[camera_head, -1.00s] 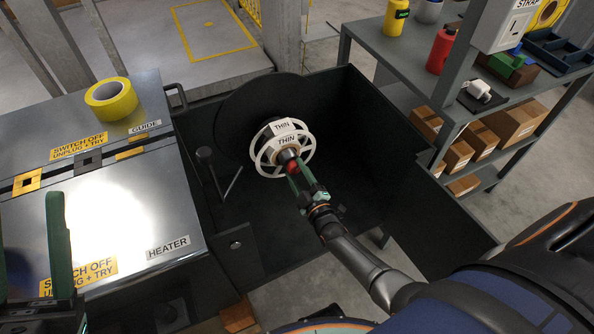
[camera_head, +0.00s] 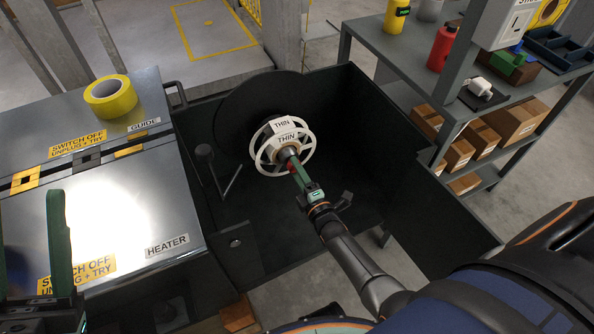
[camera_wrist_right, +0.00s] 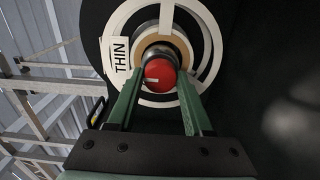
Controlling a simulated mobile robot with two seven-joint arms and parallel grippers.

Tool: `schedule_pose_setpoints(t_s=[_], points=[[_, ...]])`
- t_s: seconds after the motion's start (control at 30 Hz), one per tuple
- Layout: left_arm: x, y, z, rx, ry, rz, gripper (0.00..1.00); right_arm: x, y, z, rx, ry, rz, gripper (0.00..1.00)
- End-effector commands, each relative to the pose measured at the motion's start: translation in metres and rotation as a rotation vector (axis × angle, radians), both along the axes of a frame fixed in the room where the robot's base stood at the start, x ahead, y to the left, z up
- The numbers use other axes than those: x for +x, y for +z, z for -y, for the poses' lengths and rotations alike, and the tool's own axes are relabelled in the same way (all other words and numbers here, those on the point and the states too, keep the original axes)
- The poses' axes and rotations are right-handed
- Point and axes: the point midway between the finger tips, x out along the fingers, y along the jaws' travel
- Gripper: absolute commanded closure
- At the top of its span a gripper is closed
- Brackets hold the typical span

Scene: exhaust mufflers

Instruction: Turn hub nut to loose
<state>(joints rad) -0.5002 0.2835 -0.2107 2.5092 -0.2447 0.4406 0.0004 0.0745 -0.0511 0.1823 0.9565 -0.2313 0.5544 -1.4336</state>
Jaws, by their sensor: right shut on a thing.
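The hub nut (camera_wrist_right: 158,74) is red with a pale mark on its face, at the centre of a white spoked reel (camera_wrist_right: 213,42) labelled THIN. In the head view the reel (camera_head: 266,158) stands in front of a large dark disc, and only a little red of the nut shows between the fingers. My right gripper (camera_wrist_right: 159,82) has its green fingers shut on either side of the nut. It also shows in the head view (camera_head: 294,170), seen nearly edge-on. My left gripper (camera_head: 32,250) is at the left edge, its green fingers apart and empty, partly cut off.
A dark open-topped bin (camera_head: 345,130) surrounds the reel. A metal HEATER cabinet (camera_head: 130,205) stands to the left with a yellow tape roll (camera_head: 110,98) on top. A grey shelf (camera_head: 400,62) with bottles and boxes stands to the right. A black lever (camera_head: 205,155) rises beside the disc.

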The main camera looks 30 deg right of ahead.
Motion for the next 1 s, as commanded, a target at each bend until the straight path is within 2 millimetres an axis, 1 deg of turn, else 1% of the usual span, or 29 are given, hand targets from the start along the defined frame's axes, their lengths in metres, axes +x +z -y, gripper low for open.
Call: schedule_pose_setpoints(t_s=[0.5,0.53,0.8,1.0], points=[[-0.0002,-0.0003,0.0004,-0.002,-0.002,-0.001,0.5,-0.0006,-0.0008,0.0003,-0.022,0.0,-0.003,1.0],[-0.0002,-0.0003,0.0004,-0.003,-0.001,-0.001,0.5,-0.0006,-0.0008,0.0003,-0.022,0.0,-0.003,0.48],[-0.0002,-0.0002,-0.0002,-0.008,0.001,-0.003,0.5,-0.0003,-0.0004,0.0002,-0.02,0.0,-0.002,0.19],[-0.0001,-0.001,-0.0005,-0.011,0.003,-0.007,0.5,-0.0001,-0.0001,0.0002,-0.019,0.0,-0.001,0.19]])
